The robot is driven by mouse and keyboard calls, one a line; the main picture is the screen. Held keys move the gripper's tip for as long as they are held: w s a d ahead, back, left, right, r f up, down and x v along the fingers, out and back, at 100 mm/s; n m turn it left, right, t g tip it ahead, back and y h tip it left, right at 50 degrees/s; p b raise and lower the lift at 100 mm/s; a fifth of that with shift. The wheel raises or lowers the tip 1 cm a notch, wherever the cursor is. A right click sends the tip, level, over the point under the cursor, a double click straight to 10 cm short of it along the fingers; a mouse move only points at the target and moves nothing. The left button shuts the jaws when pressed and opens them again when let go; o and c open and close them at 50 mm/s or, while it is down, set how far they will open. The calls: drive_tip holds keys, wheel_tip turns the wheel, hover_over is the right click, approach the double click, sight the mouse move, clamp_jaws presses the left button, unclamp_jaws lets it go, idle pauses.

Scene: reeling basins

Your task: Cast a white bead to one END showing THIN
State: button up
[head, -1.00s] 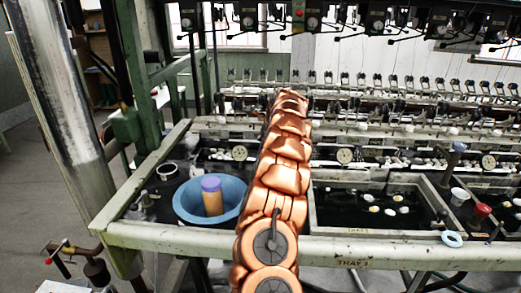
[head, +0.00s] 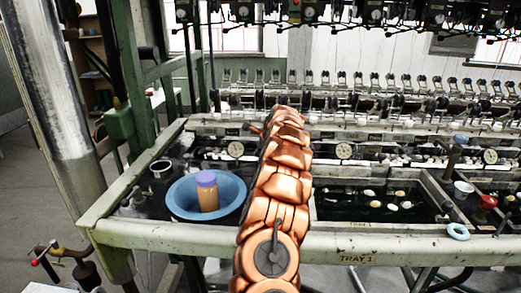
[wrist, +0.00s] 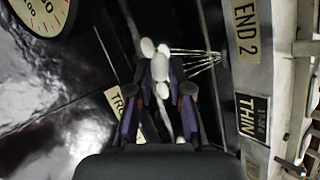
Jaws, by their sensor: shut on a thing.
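In the wrist view my gripper (wrist: 159,100) is shut on a white bead (wrist: 160,68), an oval held between its two dark fingers. Other white ovals lie right around it, one above (wrist: 147,47) and some below, partly hidden by the fingers. Thin white threads (wrist: 200,57) fan out to the right of the bead. An END 2 plate (wrist: 245,28) is at upper right, and a THIN sign (wrist: 252,118) is below it on the pale rail. In the head view my copper arm hides the gripper.
A round gauge (wrist: 45,12) and dark wet water lie left of the fingers. In the head view a blue bowl (head: 232,190) holds an orange jar with a purple lid (head: 207,190). TRAY 1 (head: 357,258) holds several pale ovals.

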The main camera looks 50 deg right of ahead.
drive_tip(key=shift+f, duration=0.5)
drive_tip(key=o, duration=0.7)
drive_tip(key=shift+s, duration=0.1)
drive_tip(key=v, duration=1.2)
idle(0.7)
